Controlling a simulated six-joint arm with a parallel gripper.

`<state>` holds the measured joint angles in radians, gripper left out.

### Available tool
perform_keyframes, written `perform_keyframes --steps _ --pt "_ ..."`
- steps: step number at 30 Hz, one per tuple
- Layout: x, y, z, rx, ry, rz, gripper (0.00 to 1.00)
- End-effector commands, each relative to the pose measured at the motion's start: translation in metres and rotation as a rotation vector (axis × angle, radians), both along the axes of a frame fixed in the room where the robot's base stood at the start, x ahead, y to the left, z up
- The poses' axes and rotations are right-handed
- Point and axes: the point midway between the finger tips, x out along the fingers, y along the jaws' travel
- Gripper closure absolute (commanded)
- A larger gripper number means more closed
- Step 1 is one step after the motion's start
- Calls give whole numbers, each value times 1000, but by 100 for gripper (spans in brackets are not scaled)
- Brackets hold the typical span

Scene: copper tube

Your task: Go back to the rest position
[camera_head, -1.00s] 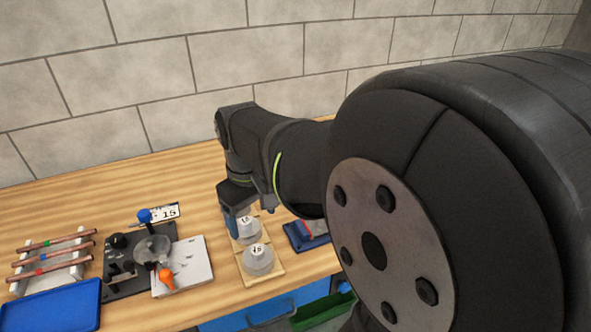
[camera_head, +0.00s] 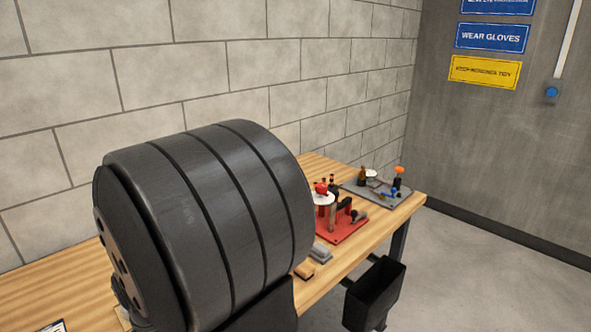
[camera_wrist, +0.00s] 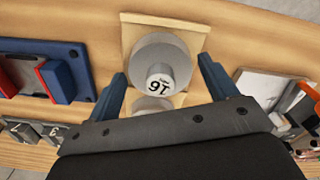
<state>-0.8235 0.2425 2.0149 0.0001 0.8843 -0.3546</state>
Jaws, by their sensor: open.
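My gripper (camera_wrist: 162,72) is open in the wrist view. Its two blue fingers stand apart, one on each side of a grey round piece (camera_wrist: 153,52) with a numbered white knob on a wooden plate (camera_wrist: 192,38). Nothing is held between the fingers; whether they touch the round piece cannot be told. A second round piece (camera_wrist: 152,103) is partly hidden behind the gripper body. In the head view, my arm's large dark joint fills the middle and the gripper is out of sight. No copper tube can be made out now.
A blue holder with a red part (camera_wrist: 65,72) lies left in the wrist view; a white plate (camera_wrist: 258,88) lies right. In the head view, a red fixture (camera_head: 338,228) and a grey fixture (camera_head: 378,192) stand on the wooden table (camera_head: 408,208). A black bin (camera_head: 375,290) hangs at its edge.

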Motion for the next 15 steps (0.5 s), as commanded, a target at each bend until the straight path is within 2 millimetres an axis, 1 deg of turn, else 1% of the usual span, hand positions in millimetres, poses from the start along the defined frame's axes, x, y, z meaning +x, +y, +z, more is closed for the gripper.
perform_keyframes --steps 3,6,10,15 --pt "1 1 16 3 -3 0 21" --pt "1 1 26 2 -2 0 21" --pt "0 0 33 1 -1 0 21" --pt "0 0 35 0 0 0 21"
